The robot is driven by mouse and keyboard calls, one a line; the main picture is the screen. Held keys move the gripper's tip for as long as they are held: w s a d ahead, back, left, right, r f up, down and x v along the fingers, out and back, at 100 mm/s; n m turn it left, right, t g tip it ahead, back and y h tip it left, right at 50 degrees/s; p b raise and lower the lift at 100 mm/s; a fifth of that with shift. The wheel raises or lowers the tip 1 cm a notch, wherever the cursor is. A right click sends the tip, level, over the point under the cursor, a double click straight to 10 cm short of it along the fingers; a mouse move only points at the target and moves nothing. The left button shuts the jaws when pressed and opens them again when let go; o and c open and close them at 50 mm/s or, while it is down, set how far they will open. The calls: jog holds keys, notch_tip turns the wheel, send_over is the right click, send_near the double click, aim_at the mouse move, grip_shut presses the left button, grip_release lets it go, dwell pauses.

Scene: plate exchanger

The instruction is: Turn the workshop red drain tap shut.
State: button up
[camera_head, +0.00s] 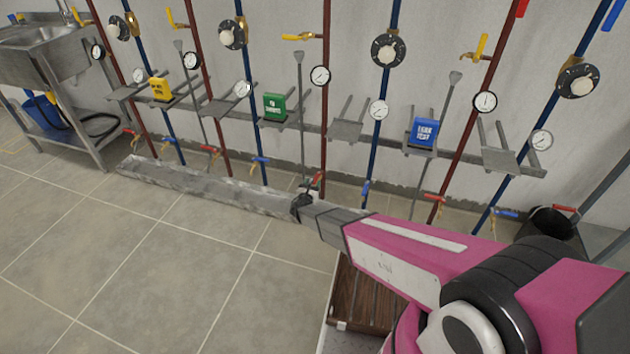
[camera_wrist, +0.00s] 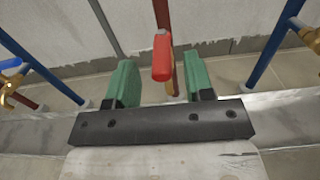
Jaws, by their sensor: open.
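A red tap handle (camera_head: 318,179) sits low on a dark red pipe (camera_head: 325,110), third from left among the red taps. My gripper (camera_head: 308,191) is right at it, low by the wall, and partly hides it. In the wrist view the red handle (camera_wrist: 162,60) stands between the two green fingers of my gripper (camera_wrist: 161,78), which are spread apart. A gap shows on each side of the handle, so I see no contact. The handle looks roughly in line with the pipe behind it. I cannot read any label naming this line as the workshop.
A long grey trough (camera_head: 205,184) runs along the floor under the taps. A blue tap (camera_head: 365,190) is close to the right of my gripper, and another blue tap (camera_head: 260,163) to the left. A wooden slatted platform (camera_head: 362,300) lies below my arm. The tiled floor at left is clear.

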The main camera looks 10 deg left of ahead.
aim_at(315, 179)
jog(key=shift+w+d, duration=0.2)
jog(key=shift+w, duration=1.55)
grip_shut()
